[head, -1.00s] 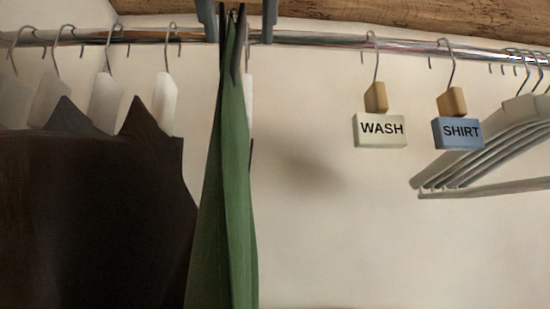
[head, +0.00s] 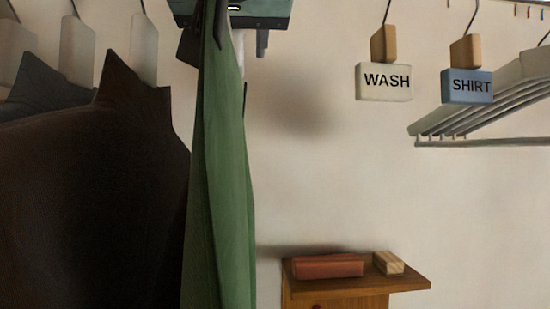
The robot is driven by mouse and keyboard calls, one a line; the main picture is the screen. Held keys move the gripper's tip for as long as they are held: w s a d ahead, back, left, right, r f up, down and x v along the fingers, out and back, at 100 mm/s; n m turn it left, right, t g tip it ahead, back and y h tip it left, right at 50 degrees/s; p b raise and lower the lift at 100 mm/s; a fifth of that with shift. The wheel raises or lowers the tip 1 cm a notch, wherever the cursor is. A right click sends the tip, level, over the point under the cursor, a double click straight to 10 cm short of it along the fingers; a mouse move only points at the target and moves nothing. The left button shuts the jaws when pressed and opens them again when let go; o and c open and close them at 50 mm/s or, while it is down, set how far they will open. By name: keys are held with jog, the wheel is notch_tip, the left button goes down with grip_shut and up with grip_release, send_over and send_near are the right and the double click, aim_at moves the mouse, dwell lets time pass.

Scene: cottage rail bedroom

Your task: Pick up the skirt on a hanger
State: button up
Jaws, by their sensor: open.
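A long green garment (head: 222,180), likely the skirt, hangs nearly edge-on left of the middle. Its hanger and top are mostly hidden by my gripper. My gripper (head: 226,45) is at the top of the picture, with one dark finger left of the garment's top and one right of it. The fingers are wide apart and open. I cannot tell whether either touches the garment or hanger.
Dark brown garments (head: 95,190) on pale hangers crowd the left. A WASH tag (head: 384,88), a SHIRT tag (head: 468,88) and several empty pale hangers (head: 490,105) hang right. Below, a wooden shelf (head: 410,281) holds a reddish block (head: 328,266) and a small wooden block (head: 388,262). The wall between is clear.

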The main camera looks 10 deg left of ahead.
grip_shut()
jog(key=shift+r, duration=0.1)
dwell(1.3)
